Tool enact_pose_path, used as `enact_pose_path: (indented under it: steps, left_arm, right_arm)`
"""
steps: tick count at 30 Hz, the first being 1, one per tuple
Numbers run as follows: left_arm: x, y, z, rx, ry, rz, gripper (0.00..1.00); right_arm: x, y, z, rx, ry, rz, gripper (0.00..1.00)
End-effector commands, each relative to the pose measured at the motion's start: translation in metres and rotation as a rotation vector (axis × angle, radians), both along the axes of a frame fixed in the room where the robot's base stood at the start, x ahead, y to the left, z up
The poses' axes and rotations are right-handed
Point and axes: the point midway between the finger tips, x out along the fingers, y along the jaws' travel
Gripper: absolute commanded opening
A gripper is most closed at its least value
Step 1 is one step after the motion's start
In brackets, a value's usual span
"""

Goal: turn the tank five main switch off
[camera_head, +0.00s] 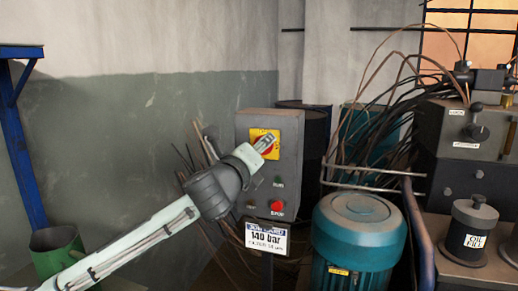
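A grey control box (288,160) on the wall side carries a yellow plate with a red rotary switch (265,136) near its top. My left arm reaches in from the lower left, and its end, the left gripper (265,143), is in front of the switch and hides part of it. Whether it touches the switch, and whether its fingers are open or shut, I cannot tell. The switch's handle position is not clear. My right gripper is not in view.
Below the switch are a small green indicator (278,181) and a red button (277,206). A sign reading 140 bar (266,238) hangs under the box. A teal motor (359,240) stands close right, with many hoses behind. A green bucket (57,240) is at left.

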Motion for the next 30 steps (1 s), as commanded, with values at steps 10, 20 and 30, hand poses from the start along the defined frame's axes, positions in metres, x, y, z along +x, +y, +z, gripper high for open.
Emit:
enact_pose_path:
  steps: [10, 20, 30]
  left_arm:
    - [-0.0001, -0.0004, -0.0006, -0.312, 0.103, 0.000, 0.17]
    - [0.0001, -0.0001, -0.0003, -0.556, 0.182, 0.001, 0.17]
    - [0.0002, 0.0002, 0.0001, -0.689, 0.223, 0.001, 0.17]
  right_arm:
    - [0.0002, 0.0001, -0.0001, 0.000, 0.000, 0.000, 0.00]
    - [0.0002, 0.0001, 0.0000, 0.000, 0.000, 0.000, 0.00]
    - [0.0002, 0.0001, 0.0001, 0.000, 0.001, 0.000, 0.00]
